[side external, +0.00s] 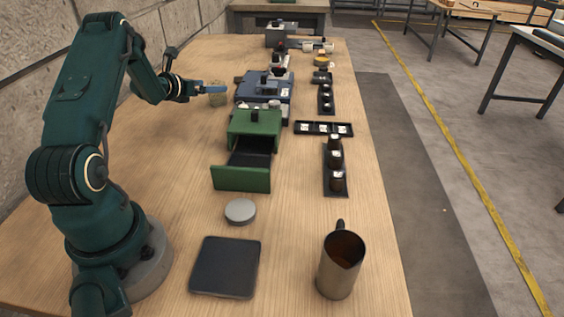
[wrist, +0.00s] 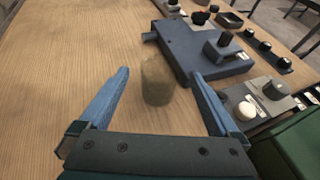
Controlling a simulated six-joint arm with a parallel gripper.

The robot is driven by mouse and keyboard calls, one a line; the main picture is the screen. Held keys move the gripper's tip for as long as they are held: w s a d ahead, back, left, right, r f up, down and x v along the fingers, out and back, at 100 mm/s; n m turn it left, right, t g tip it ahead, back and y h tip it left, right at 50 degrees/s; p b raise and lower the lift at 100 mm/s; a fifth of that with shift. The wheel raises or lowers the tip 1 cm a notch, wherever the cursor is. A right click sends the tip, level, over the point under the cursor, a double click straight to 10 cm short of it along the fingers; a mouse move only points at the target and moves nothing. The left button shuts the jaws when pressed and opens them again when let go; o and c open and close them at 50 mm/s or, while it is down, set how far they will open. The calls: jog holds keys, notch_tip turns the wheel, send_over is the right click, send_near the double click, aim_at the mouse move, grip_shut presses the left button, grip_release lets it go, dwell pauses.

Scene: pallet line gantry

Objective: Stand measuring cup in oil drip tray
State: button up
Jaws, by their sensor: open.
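A small see-through, brownish cup, which I take as the measuring cup (side external: 218,98), stands upright on the wooden table, left of a blue-grey box. It also shows in the wrist view (wrist: 157,84). My gripper (side external: 208,88) is open, its blue fingers level with the table beside the cup. In the wrist view my gripper (wrist: 160,74) has the cup between its fingers, with a gap on each side. How deep the cup sits between them is hard to tell. A flat black square tray (side external: 225,267), likely the oil drip tray, lies empty at the table's near end.
A green box (side external: 254,126) has its drawer pulled out. The blue-grey box (wrist: 205,48) is close to my right finger. A metal mug (side external: 340,266) and grey disc (side external: 240,211) stand near the tray. Small dark parts line the right side.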

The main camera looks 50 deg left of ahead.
jog(key=v, duration=0.7)
jog(key=w+d+r+m+h, duration=0.35)
jog(key=d+r+m, duration=0.2)
jog(key=d, duration=0.35)
jog(key=w+d+r+m+h, duration=0.3)
jog(key=d+r+m+h, duration=0.15)
jog(key=d+m, duration=0.4)
jog(key=s+d+r+m+g+h, duration=0.1)
jog(key=s+d+m+g+h, duration=0.15)
jog(key=d+m, duration=0.75)
jog(key=s+d+m+g, duration=0.5)
jog(key=s+d+m, duration=0.3)
jog(key=d, duration=0.6)
jog(key=s+a+f+m+y, duration=0.2)
jog(key=s+m+y, duration=0.2)
jog(key=s+m, duration=0.3)
jog(key=shift+s+a+f+m, duration=0.2)
jog(key=shift+s+f+m, duration=0.1)
jog(key=shift+s, duration=0.65)
jog(key=shift+s+a+m+t+y, duration=0.25)
jog(key=shift+a+m+t+y, duration=0.1)
jog(key=shift+a+m+y, duration=0.25)
jog(key=shift+c, duration=1.2)
